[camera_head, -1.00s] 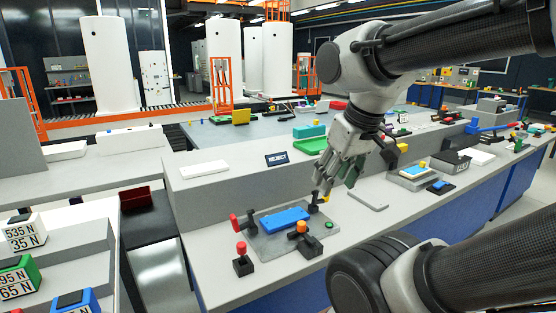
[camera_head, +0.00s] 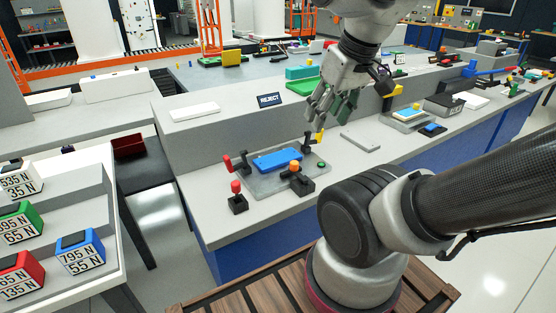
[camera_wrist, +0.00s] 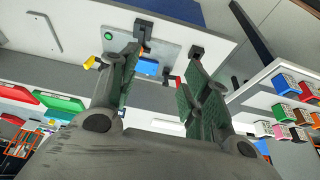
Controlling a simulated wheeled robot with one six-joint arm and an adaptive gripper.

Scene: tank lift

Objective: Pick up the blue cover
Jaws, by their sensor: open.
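The blue cover (camera_head: 278,160) is a flat blue block lying on a grey fixture plate (camera_head: 262,184) on the bench. My gripper (camera_head: 328,117) is open and empty, above and to the right of the cover in the head view, apart from it. In the wrist view my gripper (camera_wrist: 168,55) shows its two dark green-padded fingers spread. The blue cover (camera_wrist: 149,67) shows between them beyond the tips, partly hidden by the left finger.
A red-knobbed post (camera_head: 237,195), an orange-knobbed block (camera_head: 298,178) and a black clamp with a yellow tip (camera_head: 317,138) stand around the cover. A REJECT sign (camera_head: 269,99) stands on the raised ledge. A flat grey piece (camera_head: 360,142) lies to the right.

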